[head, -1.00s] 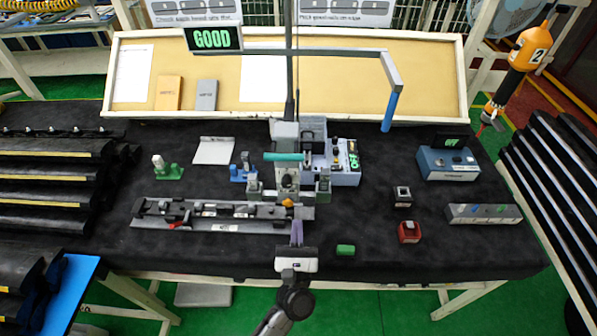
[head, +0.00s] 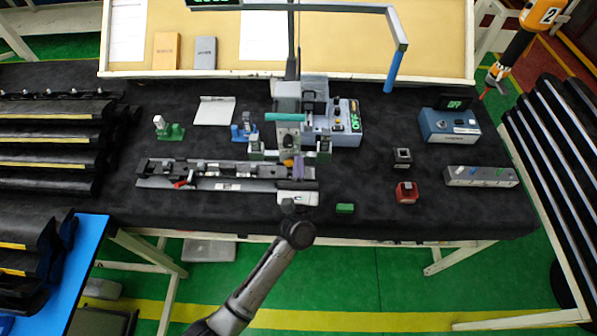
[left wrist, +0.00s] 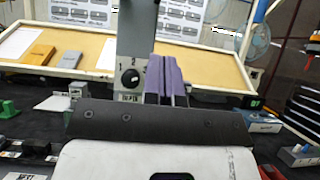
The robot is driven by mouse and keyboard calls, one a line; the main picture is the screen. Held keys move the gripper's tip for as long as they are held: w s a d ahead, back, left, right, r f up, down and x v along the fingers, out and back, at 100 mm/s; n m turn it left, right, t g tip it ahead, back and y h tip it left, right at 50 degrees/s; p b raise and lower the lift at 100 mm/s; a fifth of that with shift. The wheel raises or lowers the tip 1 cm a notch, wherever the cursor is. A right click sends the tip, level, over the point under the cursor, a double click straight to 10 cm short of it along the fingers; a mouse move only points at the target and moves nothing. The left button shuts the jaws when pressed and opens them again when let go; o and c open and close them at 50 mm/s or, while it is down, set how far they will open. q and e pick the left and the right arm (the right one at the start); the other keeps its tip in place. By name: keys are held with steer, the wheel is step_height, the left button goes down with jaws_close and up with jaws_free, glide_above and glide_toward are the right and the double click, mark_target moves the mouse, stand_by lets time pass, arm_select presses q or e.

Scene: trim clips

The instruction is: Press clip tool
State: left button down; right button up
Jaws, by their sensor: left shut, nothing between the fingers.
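The press station (head: 288,105) is a grey upright with a teal handle bar (head: 285,117) at the middle of the black table. Its face with a rotary knob (left wrist: 130,78) marked 1 and 2 shows in the left wrist view. A long trim piece with dark clips (head: 225,172) lies on a rail to the front left. My left gripper (head: 299,165) has purple fingers, held together and empty, just in front of the press and beside a small orange part (head: 288,162). The fingers also show in the left wrist view (left wrist: 167,80); contact with the press cannot be told. My right gripper is out of view.
A green block (head: 345,208), red block (head: 406,192) and blue box (head: 449,126) stand to the right. An orange tool (head: 525,40) hangs at upper right. Black trims fill the left rack (head: 50,150).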

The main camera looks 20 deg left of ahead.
arm_select(q)
steer(key=w+a+r+p, duration=0.1)
steer(key=w+r+p, duration=0.2)
steer(key=r, duration=0.3)
steer(key=shift+w+a+r, duration=0.15)
steer(key=shift+w+r, duration=0.1)
steer(key=shift+w, duration=0.45)
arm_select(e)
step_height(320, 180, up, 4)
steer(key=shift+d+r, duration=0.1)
arm_select(q)
steer(key=shift+r, duration=0.1)
